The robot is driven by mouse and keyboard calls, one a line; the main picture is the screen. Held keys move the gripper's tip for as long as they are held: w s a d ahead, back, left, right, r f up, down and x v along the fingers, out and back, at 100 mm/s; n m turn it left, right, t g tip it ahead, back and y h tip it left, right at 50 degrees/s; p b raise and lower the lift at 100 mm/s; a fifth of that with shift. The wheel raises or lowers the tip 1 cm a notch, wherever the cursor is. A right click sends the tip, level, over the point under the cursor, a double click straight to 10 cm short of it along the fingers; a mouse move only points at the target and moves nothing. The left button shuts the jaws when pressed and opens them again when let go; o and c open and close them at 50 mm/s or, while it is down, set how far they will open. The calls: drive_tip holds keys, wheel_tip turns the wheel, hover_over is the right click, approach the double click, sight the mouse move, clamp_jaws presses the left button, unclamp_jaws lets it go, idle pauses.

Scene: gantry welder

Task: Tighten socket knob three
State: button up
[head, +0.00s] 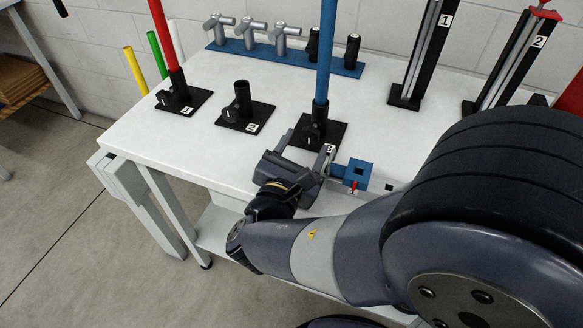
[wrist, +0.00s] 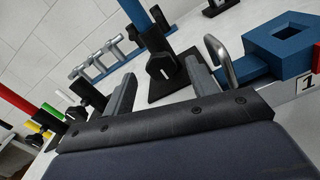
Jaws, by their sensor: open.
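Socket three (head: 316,128) is a black socket on a square black plate labelled 3, with a blue rod (head: 325,50) standing upright in it. Its black knob (head: 310,141) with a white mark faces my gripper; the knob also shows in the wrist view (wrist: 160,66). My gripper (head: 305,150) is open at the near side of the plate, with one finger to each side of the knob. In the wrist view, the fingertips (wrist: 160,74) point toward the knob, with nothing held between them. I cannot tell whether the fingertips reach past the knob's front face.
Socket one (head: 178,96) holds a red rod; socket two (head: 241,108) is empty. A blue block (head: 357,173) with a metal hook is close right of my gripper. A blue rack (head: 270,58) of grey and black fittings stands behind. Black stands (head: 425,55) are at the right.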

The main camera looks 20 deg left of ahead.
drive_tip(key=s, duration=0.9)
drive_tip(key=shift+a, duration=0.35)
drive_tip(key=w, duration=0.7)
drive_tip(key=w+d, duration=0.1)
drive_tip(key=w, duration=0.2)
drive_tip(key=shift+w, duration=0.4)
drive_tip(key=shift+s+a, duration=0.1)
drive_tip(key=shift+s, duration=0.05)
